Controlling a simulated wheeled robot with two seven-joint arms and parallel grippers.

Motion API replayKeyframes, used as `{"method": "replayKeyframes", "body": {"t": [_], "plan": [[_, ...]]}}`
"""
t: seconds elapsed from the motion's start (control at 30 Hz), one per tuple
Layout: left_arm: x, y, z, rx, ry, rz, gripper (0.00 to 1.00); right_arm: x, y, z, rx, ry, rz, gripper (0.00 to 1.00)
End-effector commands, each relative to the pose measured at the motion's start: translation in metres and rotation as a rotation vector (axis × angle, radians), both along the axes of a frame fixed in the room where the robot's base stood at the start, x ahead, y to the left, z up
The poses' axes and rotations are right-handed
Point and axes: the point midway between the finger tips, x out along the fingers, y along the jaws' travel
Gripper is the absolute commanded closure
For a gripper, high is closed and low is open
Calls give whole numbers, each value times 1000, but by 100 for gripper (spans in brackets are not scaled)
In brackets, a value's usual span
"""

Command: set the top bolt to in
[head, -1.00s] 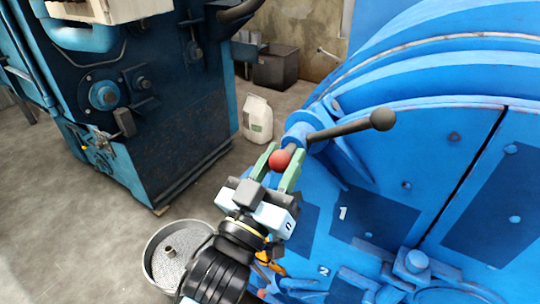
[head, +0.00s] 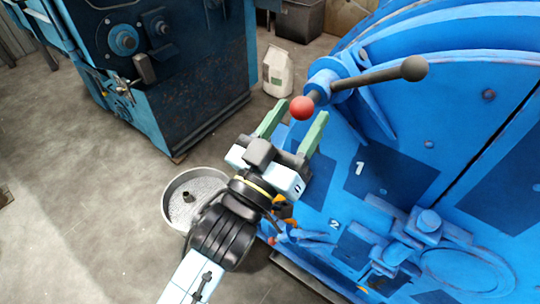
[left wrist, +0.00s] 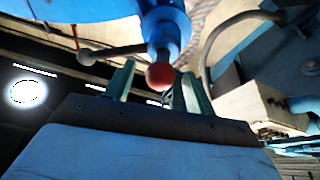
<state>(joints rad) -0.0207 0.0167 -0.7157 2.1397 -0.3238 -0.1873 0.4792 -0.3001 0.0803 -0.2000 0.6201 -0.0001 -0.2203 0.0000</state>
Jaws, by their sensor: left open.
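The top bolt is on the upper left of the blue drum machine (head: 385,150). It has a red ball end (head: 302,108) and a dark lever handle (head: 380,75) that points to the right, set in a blue collar (head: 327,72). My left gripper (head: 295,122) is open, its green fingers pointing up toward the red ball. In the head view the ball shows just beyond and between the fingertips. In the left wrist view the red ball (left wrist: 160,75) shows between the open fingers, nearer the right one. No grip on it shows. My right gripper is not in view.
A round metal pan (head: 180,192) stands on the floor left of my left arm. A dark blue machine (head: 170,80) stands at the back left, with a white bag (head: 277,72) beside it. Lower fittings (head: 428,222) project from the drum's front.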

Motion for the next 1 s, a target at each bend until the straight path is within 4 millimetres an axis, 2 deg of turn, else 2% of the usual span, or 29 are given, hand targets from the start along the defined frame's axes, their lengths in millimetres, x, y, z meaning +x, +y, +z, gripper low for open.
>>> {"method": "replayKeyframes", "body": {"t": [0.2, 0.4, 0.6, 1.0], "plan": [[-38, 29, -21, 3, 4, 0, 45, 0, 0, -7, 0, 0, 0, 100], [-66, 49, -33, 2, 4, -1, 45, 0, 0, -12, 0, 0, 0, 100], [-79, 60, -39, 1, 1, -1, 45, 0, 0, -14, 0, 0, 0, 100], [-81, 61, -39, 0, 0, -1, 45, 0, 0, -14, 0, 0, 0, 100]]}}
